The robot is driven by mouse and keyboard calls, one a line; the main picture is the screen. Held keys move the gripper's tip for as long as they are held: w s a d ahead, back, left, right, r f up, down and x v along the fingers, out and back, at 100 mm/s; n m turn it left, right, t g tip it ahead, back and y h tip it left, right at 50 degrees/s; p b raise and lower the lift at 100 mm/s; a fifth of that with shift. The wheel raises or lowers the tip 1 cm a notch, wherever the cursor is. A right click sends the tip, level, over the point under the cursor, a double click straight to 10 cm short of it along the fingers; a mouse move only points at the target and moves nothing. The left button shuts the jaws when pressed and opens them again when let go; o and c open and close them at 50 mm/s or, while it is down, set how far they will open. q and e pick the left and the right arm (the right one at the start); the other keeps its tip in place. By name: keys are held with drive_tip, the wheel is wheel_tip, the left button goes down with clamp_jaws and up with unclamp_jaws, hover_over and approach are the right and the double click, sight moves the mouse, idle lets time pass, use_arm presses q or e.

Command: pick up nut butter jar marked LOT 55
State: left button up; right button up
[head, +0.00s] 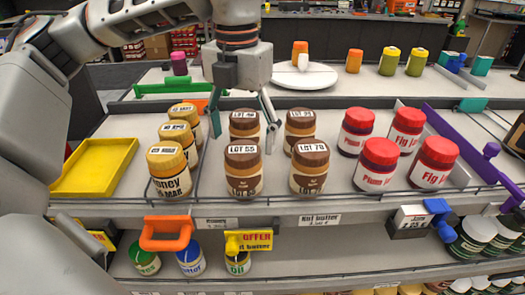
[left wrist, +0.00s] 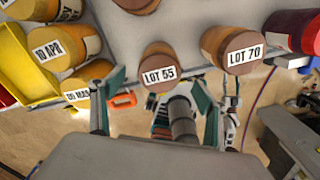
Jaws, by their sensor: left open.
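The nut butter jar marked LOT 55 (head: 243,172) has a brown lid and stands upright at the front left of a group of brown-lidded jars. Its lid label also shows in the left wrist view (left wrist: 159,68). My left gripper (head: 243,133) is open and empty, pointing down over this group. In the left wrist view its two teal fingers (left wrist: 158,88) appear on either side of the LOT 55 lid, apart from it. I cannot tell the exact height gap. My right gripper is not seen.
The LOT 70 jar (head: 309,168) stands close on the right, with another nut butter jar (head: 244,124) behind. Honey jars (head: 168,170) are to the left past a thin divider, and red-lidded jars (head: 377,165) to the right. A yellow tray (head: 95,168) lies far left.

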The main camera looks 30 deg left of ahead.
sight(242, 150)
use_arm(q)
drive_tip(key=shift+w, duration=0.25)
drive_tip(key=shift+f, duration=0.35)
drive_tip(key=shift+s+f, duration=0.15)
drive_tip(key=shift+f, duration=0.5)
drive_tip(key=shift+s+f, duration=0.15)
drive_tip(key=shift+f, duration=0.45)
wheel_tip(242, 150, down, 4)
drive_tip(key=shift+s+r, duration=0.1)
drive_tip(key=shift+r, duration=0.15)
drive_tip(key=shift+f+b, duration=0.3)
drive_tip(key=shift+f, duration=0.2)
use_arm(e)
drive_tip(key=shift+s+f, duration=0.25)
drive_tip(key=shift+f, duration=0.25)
use_arm(q)
drive_tip(key=c, duration=1.6)
